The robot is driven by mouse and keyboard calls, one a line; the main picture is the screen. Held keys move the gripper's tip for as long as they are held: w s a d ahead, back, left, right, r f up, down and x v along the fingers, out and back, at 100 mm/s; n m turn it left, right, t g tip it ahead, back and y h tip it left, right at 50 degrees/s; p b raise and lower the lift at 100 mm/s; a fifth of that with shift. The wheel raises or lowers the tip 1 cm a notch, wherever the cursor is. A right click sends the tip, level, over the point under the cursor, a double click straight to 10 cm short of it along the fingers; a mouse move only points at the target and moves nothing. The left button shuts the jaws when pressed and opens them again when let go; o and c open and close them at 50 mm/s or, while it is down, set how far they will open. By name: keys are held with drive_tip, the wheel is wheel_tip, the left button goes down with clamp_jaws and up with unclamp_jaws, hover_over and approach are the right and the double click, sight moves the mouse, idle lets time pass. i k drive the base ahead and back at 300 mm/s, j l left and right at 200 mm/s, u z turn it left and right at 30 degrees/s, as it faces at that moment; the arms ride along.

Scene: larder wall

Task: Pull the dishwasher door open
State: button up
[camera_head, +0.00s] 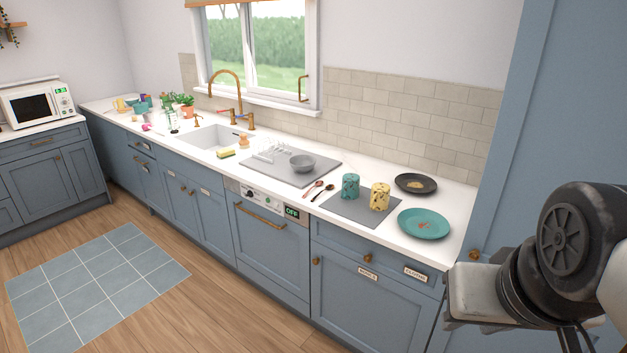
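The dishwasher (265,252) is built into the blue counter run, right of the sink. Its blue door is shut, flush with the cabinet fronts. A long brass bar handle (259,216) crosses the upper part of the door. Above it is a silver control strip with a dial (250,195) and a small display (292,211) reading OFF. Part of my arm shows at the right edge, well to the right of the dishwasher and apart from it. I cannot make out my gripper's fingers in this view.
A labelled cabinet (360,290) is right of the dishwasher. The wooden floor (210,310) in front is clear, with a tiled blue mat (95,285) at left.

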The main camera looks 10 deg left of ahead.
sight(278, 247)
drive_tip(key=u, duration=0.95)
drive_tip(key=i+j+u, duration=0.1)
drive_tip(key=i+j, duration=0.2)
drive_tip(key=i, duration=0.25)
drive_tip(key=i+j+u, duration=0.1)
drive_tip(key=i, duration=0.5)
drive_tip(key=i+j+u, duration=0.1)
drive_tip(key=i+j, duration=0.2)
drive_tip(key=i, duration=0.25)
drive_tip(key=i+j, duration=0.15)
drive_tip(key=i, duration=0.45)
drive_tip(key=j+u, duration=0.05)
